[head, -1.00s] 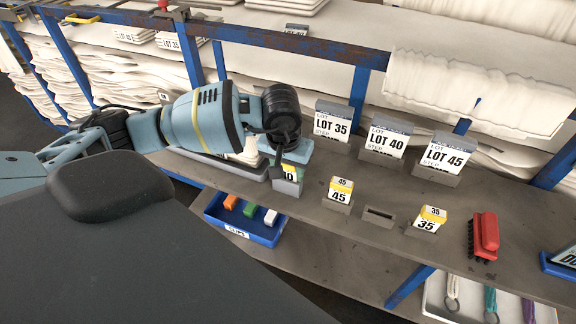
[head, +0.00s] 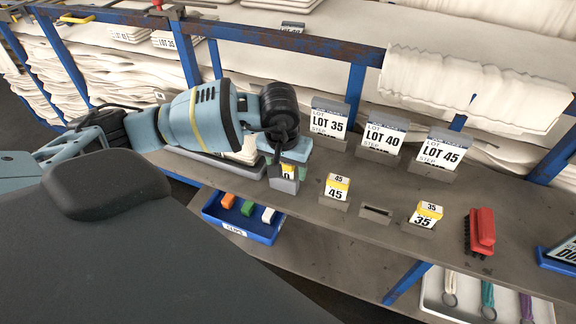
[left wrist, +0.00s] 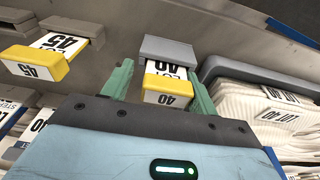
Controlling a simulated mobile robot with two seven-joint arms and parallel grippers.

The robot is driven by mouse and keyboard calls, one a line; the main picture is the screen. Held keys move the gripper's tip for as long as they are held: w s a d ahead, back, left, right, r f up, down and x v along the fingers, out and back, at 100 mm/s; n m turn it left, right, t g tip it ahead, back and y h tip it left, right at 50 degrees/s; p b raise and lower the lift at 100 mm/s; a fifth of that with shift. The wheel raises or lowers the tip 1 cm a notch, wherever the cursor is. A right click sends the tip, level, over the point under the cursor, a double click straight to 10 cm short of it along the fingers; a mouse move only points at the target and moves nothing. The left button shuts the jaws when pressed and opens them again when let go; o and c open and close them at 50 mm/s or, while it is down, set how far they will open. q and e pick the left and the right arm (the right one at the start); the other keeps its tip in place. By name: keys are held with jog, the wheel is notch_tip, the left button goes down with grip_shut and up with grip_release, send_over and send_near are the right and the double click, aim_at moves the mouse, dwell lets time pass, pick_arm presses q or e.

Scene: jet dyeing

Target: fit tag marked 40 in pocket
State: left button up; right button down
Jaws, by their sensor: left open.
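The tag marked 40 (left wrist: 168,90), white with a yellow end, stands in a grey holder (left wrist: 168,49) in the left wrist view. In the head view the tag (head: 287,171) is partly hidden by my left gripper (head: 286,154). My left gripper (left wrist: 160,90) is open, with one green finger on each side of the tag; I cannot tell whether they touch it. An empty slotted grey pocket (head: 376,211) lies between the tag marked 45 (head: 337,187) and the tag marked 35 (head: 425,214). My right gripper is not in view.
Lot cards 35 (head: 329,122), 40 (head: 382,138) and 45 (head: 436,153) stand behind the tags. A red brush (head: 481,231) lies to the right. A blue tray of clips (head: 242,218) and a white tray (head: 482,300) sit lower down. Cloth stacks fill the back.

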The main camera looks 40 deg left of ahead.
pick_arm(q)
jog(key=shift+s+a+f, duration=0.25)
jog(key=shift+a+f, duration=0.15)
jog(key=shift+a, duration=0.05)
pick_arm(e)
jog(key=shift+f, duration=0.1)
pick_arm(q)
jog(key=shift+r, duration=0.3)
jog(key=r, duration=0.5)
jog(key=d+r, duration=0.1)
jog(key=r, duration=0.2)
jog(key=shift+s, duration=0.4)
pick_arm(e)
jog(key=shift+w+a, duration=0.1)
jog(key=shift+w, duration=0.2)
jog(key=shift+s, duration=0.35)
